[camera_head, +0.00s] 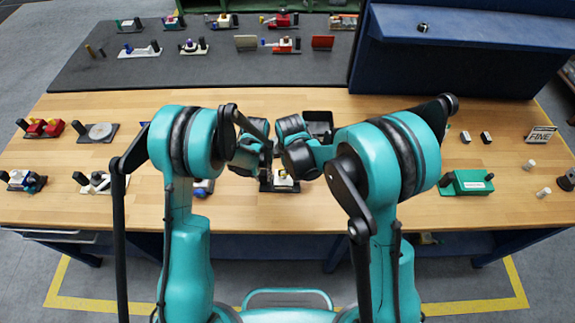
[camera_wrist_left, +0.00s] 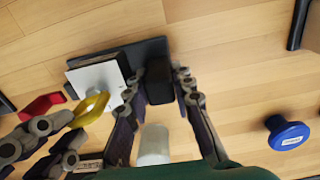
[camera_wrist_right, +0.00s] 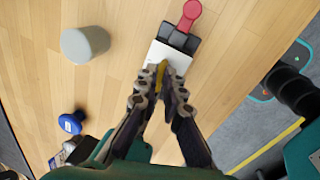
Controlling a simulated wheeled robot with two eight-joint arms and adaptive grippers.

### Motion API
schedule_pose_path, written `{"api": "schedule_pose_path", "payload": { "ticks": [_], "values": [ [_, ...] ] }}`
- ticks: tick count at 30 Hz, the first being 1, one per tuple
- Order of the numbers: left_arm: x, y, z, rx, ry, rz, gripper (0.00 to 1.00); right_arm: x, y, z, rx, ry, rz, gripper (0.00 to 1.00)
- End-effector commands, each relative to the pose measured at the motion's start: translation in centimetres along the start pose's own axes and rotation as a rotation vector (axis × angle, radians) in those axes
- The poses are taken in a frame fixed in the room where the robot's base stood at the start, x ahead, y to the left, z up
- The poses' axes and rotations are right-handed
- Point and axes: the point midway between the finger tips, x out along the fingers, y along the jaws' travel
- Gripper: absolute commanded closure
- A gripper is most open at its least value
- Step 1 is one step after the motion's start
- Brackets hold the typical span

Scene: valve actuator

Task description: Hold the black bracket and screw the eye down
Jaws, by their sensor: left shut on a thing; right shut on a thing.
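The black bracket (camera_wrist_left: 158,82) is an upright black block on a dark base plate. My left gripper (camera_wrist_left: 160,76) has its fingers on both sides of it and is shut on it. Beside it on the plate sits a white block (camera_wrist_left: 98,78). The yellow eye (camera_wrist_left: 92,108) stands at the white block in the left wrist view. In the right wrist view my right gripper (camera_wrist_right: 159,86) is shut on the yellow eye (camera_wrist_right: 161,74), mostly hidden between the fingers, beside the white block (camera_wrist_right: 167,56). In the head view the arms partly hide the assembly (camera_head: 283,179).
A black bin (camera_head: 318,122) stands just behind the grippers. A green box (camera_head: 468,182) is at the right. Blue knobs show near the work in the left wrist view (camera_wrist_left: 288,132) and right wrist view (camera_wrist_right: 71,123). A grey cylinder (camera_wrist_right: 85,43) stands nearby.

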Motion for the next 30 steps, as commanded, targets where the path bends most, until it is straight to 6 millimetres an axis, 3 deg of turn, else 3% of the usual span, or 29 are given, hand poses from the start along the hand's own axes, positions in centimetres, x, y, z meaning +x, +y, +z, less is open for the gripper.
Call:
{"api": "schedule_pose_path", "payload": {
  "ticks": [7,17,18,20,30],
  "values": [
    [0.07,0.02,-0.06,0.0,0.002,0.0,1.0,0.0,-0.32,-0.16,0.184,-0.037,-0.003,1.0],
    [0.06,0.01,-0.08,0.0,0.002,0.0,1.0,0.0,-0.35,-0.16,0.207,-0.041,-0.002,1.0],
    [0.06,0.01,-0.08,0.0,0.002,0.0,1.0,0.0,-0.35,-0.16,0.206,-0.041,-0.002,0.82],
    [0.06,0.0,-0.08,0.0,0.002,0.0,1.0,0.0,-0.34,-0.16,0.206,-0.041,-0.002,0.7],
    [0.05,0.0,-0.09,0.0,0.002,0.0,1.0,-0.33,-0.29,-0.16,0.205,-0.041,-0.001,0.7]
  ]
}}
